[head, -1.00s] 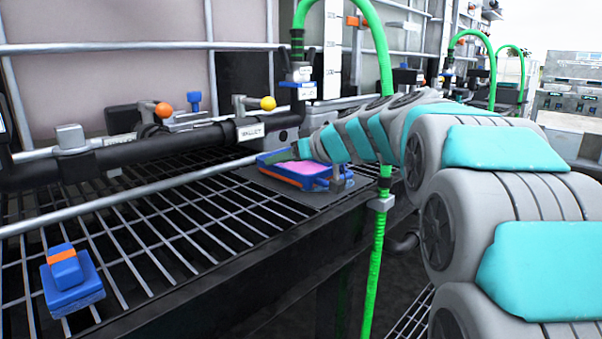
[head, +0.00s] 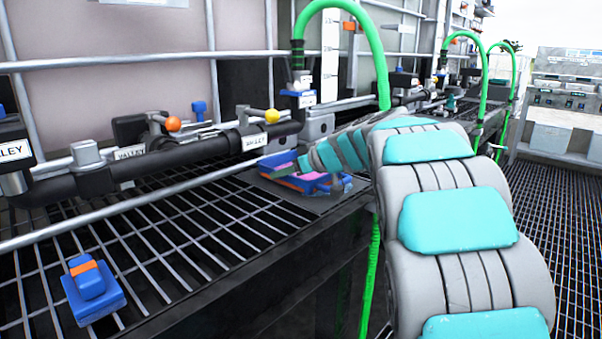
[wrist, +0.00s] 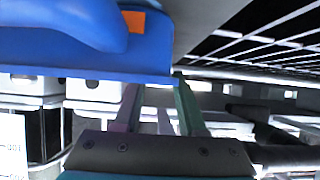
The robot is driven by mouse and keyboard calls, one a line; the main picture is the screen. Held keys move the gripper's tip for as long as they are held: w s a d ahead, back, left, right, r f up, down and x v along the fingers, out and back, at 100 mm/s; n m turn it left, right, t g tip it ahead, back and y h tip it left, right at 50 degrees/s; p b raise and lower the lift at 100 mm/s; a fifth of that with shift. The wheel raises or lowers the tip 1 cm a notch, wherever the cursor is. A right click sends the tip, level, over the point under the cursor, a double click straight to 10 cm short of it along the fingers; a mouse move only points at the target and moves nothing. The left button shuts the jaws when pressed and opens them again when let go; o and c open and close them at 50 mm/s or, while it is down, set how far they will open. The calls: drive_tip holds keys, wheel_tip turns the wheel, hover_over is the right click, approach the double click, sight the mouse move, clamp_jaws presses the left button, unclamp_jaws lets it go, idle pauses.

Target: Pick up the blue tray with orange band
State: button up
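The blue tray (head: 278,162) has an orange band and a pink inside. It rests on a flat grey plate at the right end of the grated shelf in the head view. My gripper (head: 308,163) is over its right part and hides some of it. In the wrist view a large blue body with an orange patch (wrist: 85,57) fills the upper left. My gripper's two fingers (wrist: 158,90) stand apart there, with background showing between them. Their tips are close to the blue edge; whether they touch it I cannot tell.
A smaller blue block with an orange band (head: 93,290) sits at the front left of the grating (head: 190,225). A black pipe (head: 190,150) with an orange and a yellow knob runs behind. A green hose (head: 374,270) hangs beside my arm. A grated walkway (head: 560,230) lies at right.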

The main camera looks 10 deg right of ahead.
drive_tip(key=shift+x, duration=0.8)
clamp_jaws()
idle(0.9)
